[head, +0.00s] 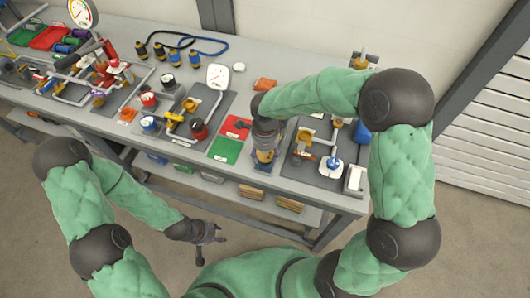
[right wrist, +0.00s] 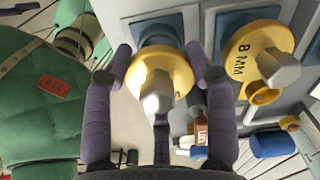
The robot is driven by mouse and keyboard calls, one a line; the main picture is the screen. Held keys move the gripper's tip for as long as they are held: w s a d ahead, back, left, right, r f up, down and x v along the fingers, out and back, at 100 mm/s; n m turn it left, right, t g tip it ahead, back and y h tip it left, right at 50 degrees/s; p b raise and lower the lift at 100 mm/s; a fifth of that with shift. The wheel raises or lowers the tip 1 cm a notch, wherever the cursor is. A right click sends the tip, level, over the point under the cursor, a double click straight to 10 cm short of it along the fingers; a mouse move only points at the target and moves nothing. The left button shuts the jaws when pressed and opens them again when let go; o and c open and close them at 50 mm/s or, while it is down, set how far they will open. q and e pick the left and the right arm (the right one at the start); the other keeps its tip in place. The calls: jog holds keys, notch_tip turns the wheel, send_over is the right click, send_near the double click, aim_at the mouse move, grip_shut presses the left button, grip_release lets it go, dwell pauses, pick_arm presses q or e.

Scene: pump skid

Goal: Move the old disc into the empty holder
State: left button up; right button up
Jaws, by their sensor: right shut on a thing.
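My right gripper (head: 264,140) points down at the front of the bench, just right of the red and green mats. In the right wrist view its two purple-grey fingers (right wrist: 158,70) are shut on a yellow disc (right wrist: 177,62) with a pale hexagonal knob, in front of a blue square plate (right wrist: 163,27). A second yellow disc (right wrist: 247,46), marked 8 MM, sits on another blue plate (right wrist: 232,18) to the right. I cannot tell which disc is the old one, nor make out an empty holder. My left gripper (head: 212,246) is open and empty in front of the bench.
A red mat (head: 237,126) and a green mat (head: 226,150) lie left of the right gripper. Pump parts and a gauge (head: 218,76) crowd the left and back of the bench.

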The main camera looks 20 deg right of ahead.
dwell(0.3)
jog(key=shift+f+b, duration=1.75)
jog(key=shift+b, duration=0.2)
dwell(0.5)
jog(key=o, duration=1.4)
notch_tip(320, 180, up, 12)
